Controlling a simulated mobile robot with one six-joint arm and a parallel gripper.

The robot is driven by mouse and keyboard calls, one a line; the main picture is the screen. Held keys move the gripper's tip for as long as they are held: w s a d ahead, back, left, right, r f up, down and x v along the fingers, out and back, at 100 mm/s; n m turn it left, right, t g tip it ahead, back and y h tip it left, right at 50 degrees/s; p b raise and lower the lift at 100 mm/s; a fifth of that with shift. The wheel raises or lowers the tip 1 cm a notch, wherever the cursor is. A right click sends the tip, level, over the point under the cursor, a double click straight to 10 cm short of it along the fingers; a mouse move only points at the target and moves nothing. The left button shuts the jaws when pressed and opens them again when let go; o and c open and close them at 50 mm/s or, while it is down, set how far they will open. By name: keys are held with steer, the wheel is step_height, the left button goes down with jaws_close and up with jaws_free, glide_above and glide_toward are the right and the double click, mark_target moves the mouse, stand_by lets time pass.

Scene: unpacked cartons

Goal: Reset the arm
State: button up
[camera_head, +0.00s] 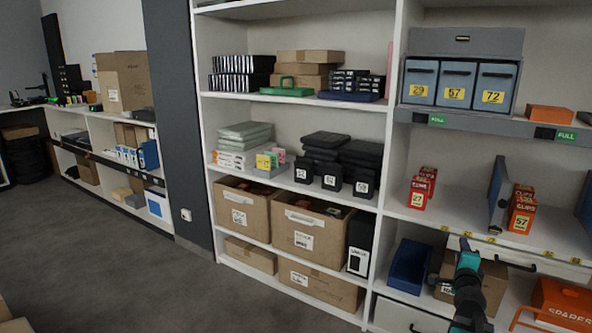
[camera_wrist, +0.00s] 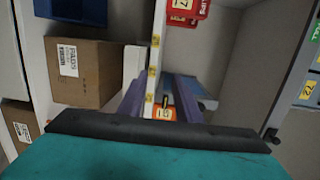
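My arm rises from the bottom right of the head view, with teal and dark parts. Its end, my gripper (camera_head: 464,243), is in front of the right-hand shelf bay. In the wrist view my gripper (camera_wrist: 161,98) shows two purple-grey fingers standing apart, with nothing held between them. The shelf edge and a red-orange box (camera_wrist: 164,112) show through the gap, beyond the fingers. The wrist picture is turned on its side.
Shelving (camera_head: 397,100) fills the right. Near my arm are a blue bin (camera_head: 408,266), a cardboard carton (camera_head: 493,283), an orange spares case (camera_head: 562,303) and red clips boxes (camera_head: 420,190). The grey floor (camera_head: 110,270) at left is clear.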

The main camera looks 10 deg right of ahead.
steer(key=w+a+f+n+y+p, duration=0.2)
steer(key=a+f+p, duration=0.15)
steer(key=a, duration=0.35)
steer(key=w+a+f+n+g+y+p, duration=0.15)
steer(key=a+f, duration=0.25)
steer(key=a, duration=0.4)
steer(key=w+a+f+n+t+y+p, duration=0.1)
steer(key=w+a+f+n+y+p, duration=0.2)
steer(key=a, duration=0.4)
steer(key=s+a+f+n+g+y+p, duration=0.35)
steer(key=a+f, duration=0.35)
steer(key=a, duration=0.3)
steer(key=s+a+f+n+g+y+p, duration=0.25)
steer(key=s+a+f, duration=0.3)
steer(key=a, duration=0.45)
steer(key=s+a+f+n+g+p, duration=0.3)
steer(key=s+a+f+n, duration=0.15)
steer(key=s, duration=0.55)
steer(key=s+a+f+n+g+p, duration=0.35)
steer(key=s+a+f, duration=0.2)
steer(key=s, duration=0.45)
steer(key=s+d+n+g+h, duration=0.1)
steer(key=s+d+n+g, duration=0.1)
steer(key=s, duration=0.5)
steer(key=s+d+n+g+h, duration=0.2)
steer(key=s+d+g, duration=0.2)
steer(key=s, duration=0.4)
steer(key=shift+s+d+f+g+b, duration=0.15)
steer(key=shift+s+d+g+b, duration=0.15)
steer(key=shift+g, duration=0.1)
